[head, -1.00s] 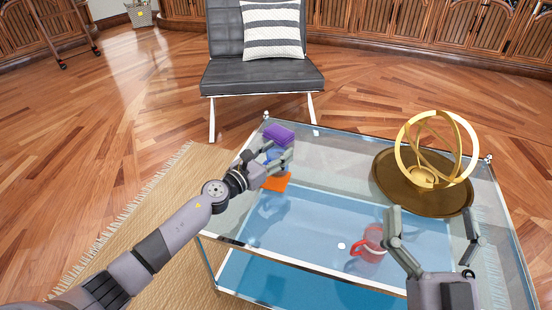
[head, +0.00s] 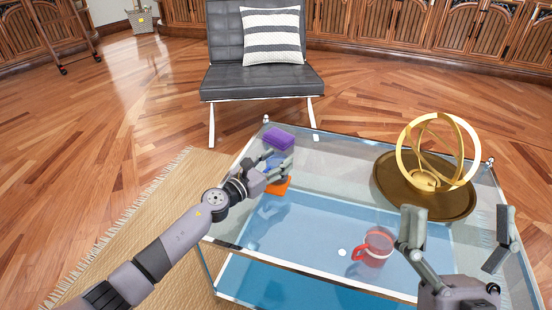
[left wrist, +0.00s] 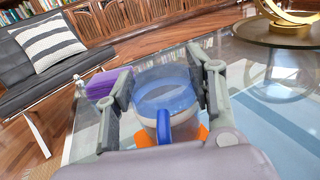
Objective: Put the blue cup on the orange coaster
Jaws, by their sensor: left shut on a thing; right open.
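My left gripper (head: 280,162) is shut on the blue cup (head: 272,164) near the table's far left corner. In the left wrist view the cup (left wrist: 165,98) stands upright between the fingers, its blue handle towards the camera. The orange coaster (head: 279,187) lies on the glass under the cup; its orange edges show on both sides of the cup in the left wrist view (left wrist: 202,132). I cannot tell whether the cup touches it. My right gripper (head: 458,213) is open and empty over the table's right front.
A purple block (head: 279,139) lies just behind the cup. A red mug (head: 373,249) stands near the front, left of my right gripper. A brown tray (head: 392,188) with a golden ring ornament (head: 425,180) stands at the right. The middle of the glass table (head: 325,207) is clear.

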